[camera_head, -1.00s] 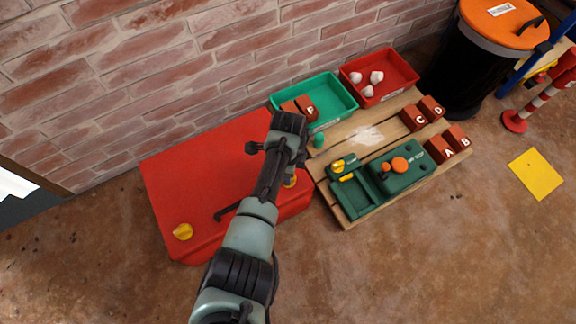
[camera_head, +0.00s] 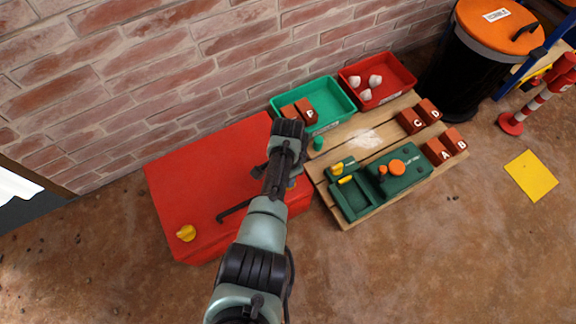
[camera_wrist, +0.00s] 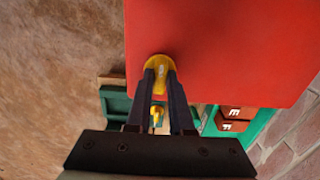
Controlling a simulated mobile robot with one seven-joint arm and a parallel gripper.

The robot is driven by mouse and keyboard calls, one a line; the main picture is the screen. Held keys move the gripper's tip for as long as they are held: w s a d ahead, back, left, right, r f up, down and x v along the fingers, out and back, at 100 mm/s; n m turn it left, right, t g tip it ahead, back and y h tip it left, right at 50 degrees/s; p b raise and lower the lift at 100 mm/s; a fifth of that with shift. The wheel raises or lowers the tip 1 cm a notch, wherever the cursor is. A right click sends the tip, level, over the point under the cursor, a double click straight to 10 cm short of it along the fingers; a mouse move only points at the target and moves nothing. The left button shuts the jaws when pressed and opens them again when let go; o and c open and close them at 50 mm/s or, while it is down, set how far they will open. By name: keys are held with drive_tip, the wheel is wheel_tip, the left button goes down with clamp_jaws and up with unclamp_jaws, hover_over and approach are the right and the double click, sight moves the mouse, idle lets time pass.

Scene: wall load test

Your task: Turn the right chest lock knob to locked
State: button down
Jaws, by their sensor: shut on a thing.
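The red chest (camera_head: 225,175) stands against the brick wall, with its lid shut. Its right lock knob (camera_wrist: 158,63) is yellow and round with a pale mark, at the chest's edge in the wrist view. My gripper (camera_wrist: 161,76) has its two dark fingers shut on this knob, one on each side. In the head view my arm hides most of the right knob, and my fingertips are hidden there too. The left lock knob (camera_head: 186,233) is yellow and sits free at the chest's front left. I cannot tell from the mark whether the right lock is locked.
A black handle (camera_head: 233,211) is on the chest front between the knobs. Right of the chest is a wooden pallet (camera_head: 375,205) with green devices and lettered red blocks. Green (camera_head: 345,115) and red (camera_head: 408,82) bins stand behind it. Floor in front is clear.

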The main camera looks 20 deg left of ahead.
drive_tip(key=shift+s, duration=0.1)
idle(0.3)
drive_tip(key=c, duration=0.8)
unclamp_jaws()
wheel_tip(320, 180, up, 13)
drive_tip(key=p, duration=0.8)
drive_tip(key=shift+p, duration=0.3)
